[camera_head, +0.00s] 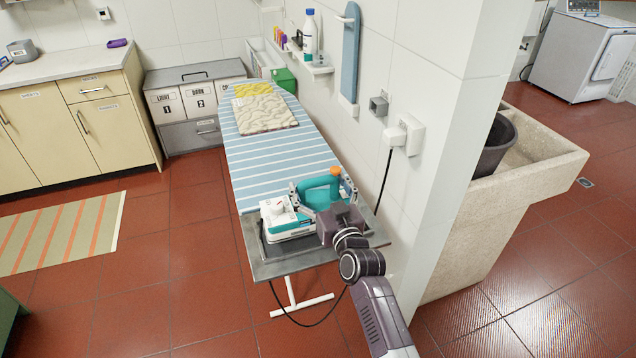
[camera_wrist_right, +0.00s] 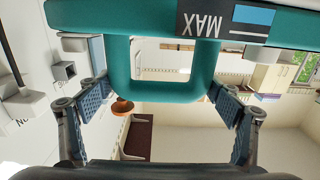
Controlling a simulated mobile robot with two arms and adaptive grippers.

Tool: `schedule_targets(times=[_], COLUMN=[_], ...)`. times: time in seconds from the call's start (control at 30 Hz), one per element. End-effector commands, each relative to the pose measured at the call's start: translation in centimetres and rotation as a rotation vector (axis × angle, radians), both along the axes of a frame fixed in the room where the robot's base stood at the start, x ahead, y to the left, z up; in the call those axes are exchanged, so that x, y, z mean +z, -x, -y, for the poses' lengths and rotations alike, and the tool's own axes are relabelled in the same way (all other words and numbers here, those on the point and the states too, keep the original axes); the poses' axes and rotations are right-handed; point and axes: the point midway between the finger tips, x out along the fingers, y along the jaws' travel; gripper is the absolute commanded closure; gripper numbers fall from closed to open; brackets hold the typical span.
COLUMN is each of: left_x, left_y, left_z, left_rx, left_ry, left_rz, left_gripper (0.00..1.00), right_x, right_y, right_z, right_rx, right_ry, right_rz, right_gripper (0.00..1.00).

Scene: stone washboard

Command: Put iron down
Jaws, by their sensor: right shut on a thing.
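The teal and white iron (camera_head: 318,192) is at the near end of the ironing board (camera_head: 262,160), above or on its grey metal plate (camera_head: 285,268). I cannot tell whether its base touches the plate. My right gripper (camera_head: 328,203) is at the iron and shut on it. The right wrist view shows the iron's teal handle (camera_wrist_right: 118,70) between the two blue finger pads of my right gripper (camera_wrist_right: 162,98). My gripper and wrist hide part of the iron. A white and teal base unit (camera_head: 283,216) sits beside it on the plate. My left gripper is not in view.
Folded yellow and patterned cloths (camera_head: 263,114) lie at the board's far end. A tiled wall (camera_head: 440,100) with a socket and plug (camera_head: 405,134) stands close on the right, with a black cord hanging down. A stone sink (camera_head: 520,190) is beyond. Red floor is clear left of the board.

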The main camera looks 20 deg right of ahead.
Motion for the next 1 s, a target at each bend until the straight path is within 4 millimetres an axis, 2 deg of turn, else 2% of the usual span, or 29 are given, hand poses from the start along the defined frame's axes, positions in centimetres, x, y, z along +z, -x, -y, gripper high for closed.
schedule_targets(times=[0.3, 0.77, 0.8, 0.93, 1.0], left_x=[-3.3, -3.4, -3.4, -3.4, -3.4], left_y=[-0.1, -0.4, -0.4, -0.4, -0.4], left_z=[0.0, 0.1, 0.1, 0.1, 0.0], left_rx=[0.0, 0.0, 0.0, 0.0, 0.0], left_ry=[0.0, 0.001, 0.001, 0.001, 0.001], left_rz=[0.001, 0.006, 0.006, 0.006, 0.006], left_gripper=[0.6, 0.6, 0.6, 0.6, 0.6], right_x=[-3.1, -3.5, -4.3, -4.2, -4.2], right_y=[0.8, 0.9, 1.0, 1.0, 1.0], right_z=[-0.3, -0.3, -0.4, -0.4, -0.4], right_rx=[-0.003, -0.003, -0.001, -0.001, -0.001], right_ry=[-0.002, -0.001, 0.001, 0.001, 0.001], right_rz=[0.013, 0.012, -0.003, -0.003, -0.003], right_gripper=[0.74, 0.74, 0.14, 0.0, 0.0])
